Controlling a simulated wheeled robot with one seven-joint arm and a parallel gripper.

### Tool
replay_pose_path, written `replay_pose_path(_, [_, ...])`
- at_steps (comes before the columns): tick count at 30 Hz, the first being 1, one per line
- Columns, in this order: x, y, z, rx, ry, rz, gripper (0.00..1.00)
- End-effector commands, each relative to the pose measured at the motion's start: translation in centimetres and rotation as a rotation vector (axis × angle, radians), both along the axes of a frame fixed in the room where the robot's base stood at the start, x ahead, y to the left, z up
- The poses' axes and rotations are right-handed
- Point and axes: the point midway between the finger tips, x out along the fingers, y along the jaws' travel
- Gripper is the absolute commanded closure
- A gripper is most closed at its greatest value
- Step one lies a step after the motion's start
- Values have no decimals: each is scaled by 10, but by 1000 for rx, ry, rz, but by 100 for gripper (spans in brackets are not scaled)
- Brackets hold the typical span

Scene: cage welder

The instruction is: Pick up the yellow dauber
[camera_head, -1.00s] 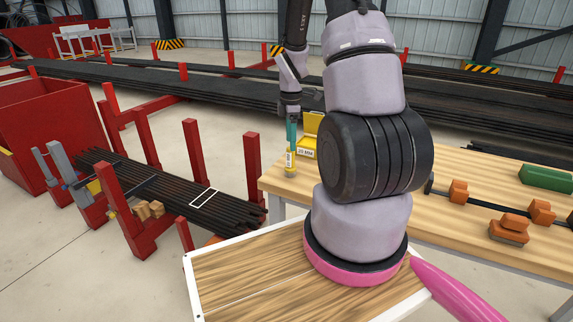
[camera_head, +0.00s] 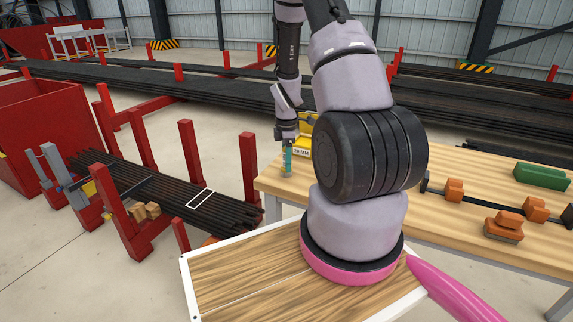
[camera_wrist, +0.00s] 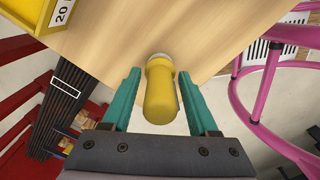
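The yellow dauber (camera_wrist: 160,92) stands near the corner of the wooden workbench (camera_wrist: 200,35), a yellow cylinder with a paler end. In the wrist view my gripper (camera_wrist: 160,80) is open, with one teal finger on each side of the dauber and a gap showing beside it. In the head view my gripper (camera_head: 287,160) is low over the left corner of the bench; the dauber is mostly hidden there by the fingers.
A yellow bin (camera_head: 304,148) with a size label stands close behind the gripper. Orange clamps (camera_head: 453,190) and a green block (camera_head: 541,176) lie farther right on the bench. A red rack with dark bars (camera_head: 160,185) stands left of the bench.

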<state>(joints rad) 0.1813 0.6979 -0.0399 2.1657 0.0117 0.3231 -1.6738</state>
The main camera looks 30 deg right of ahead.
Motion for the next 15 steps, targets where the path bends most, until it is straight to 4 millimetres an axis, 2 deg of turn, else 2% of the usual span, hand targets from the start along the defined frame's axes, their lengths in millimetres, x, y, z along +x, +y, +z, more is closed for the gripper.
replay_pose_path(1, [0, 0, 0, 0, 0, 0, 64])
replay_pose_path(3, [0, 0, 0, 0, 0, 0, 90])
replay_pose_path(4, [0, 0, 0, 0, 0, 0, 100])
replay_pose_path(12, [0, 0, 1, 0, 0, 0, 100])
replay_pose_path(15, [1, 0, 8, -1, -3, 1, 100])
